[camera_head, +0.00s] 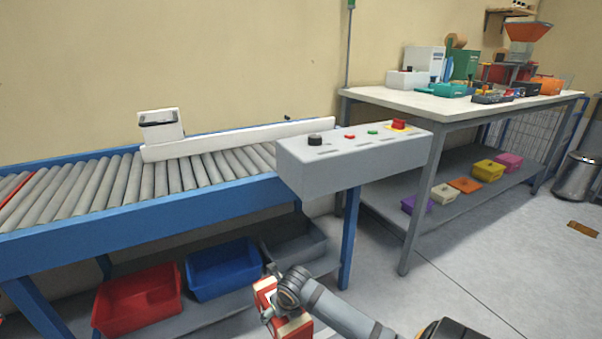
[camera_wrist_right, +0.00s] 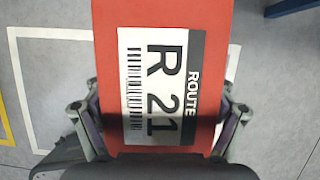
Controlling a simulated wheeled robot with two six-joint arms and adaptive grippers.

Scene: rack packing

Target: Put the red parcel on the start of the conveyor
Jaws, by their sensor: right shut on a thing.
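My right gripper (camera_head: 283,303) is shut on the red parcel (camera_head: 266,293), low in front of the conveyor in the head view. In the right wrist view the parcel (camera_wrist_right: 210,30) fills the middle between the two fingers (camera_wrist_right: 158,118). Its white label reads "ROUTE R 21". The conveyor (camera_head: 195,172) has grey rollers and a blue frame and runs along the wall. A red line (camera_head: 14,203) crosses it at the far left. The parcel is apart from the conveyor and lower than its rollers. My left gripper is not in view.
A grey control box (camera_head: 350,160) with buttons stands at the conveyor's right end. A white scanner-like unit (camera_head: 162,125) sits at the back rail. Red (camera_head: 138,301) and blue (camera_head: 222,268) bins are below. A cluttered workbench (camera_head: 455,104) stands right. Most visible rollers are clear.

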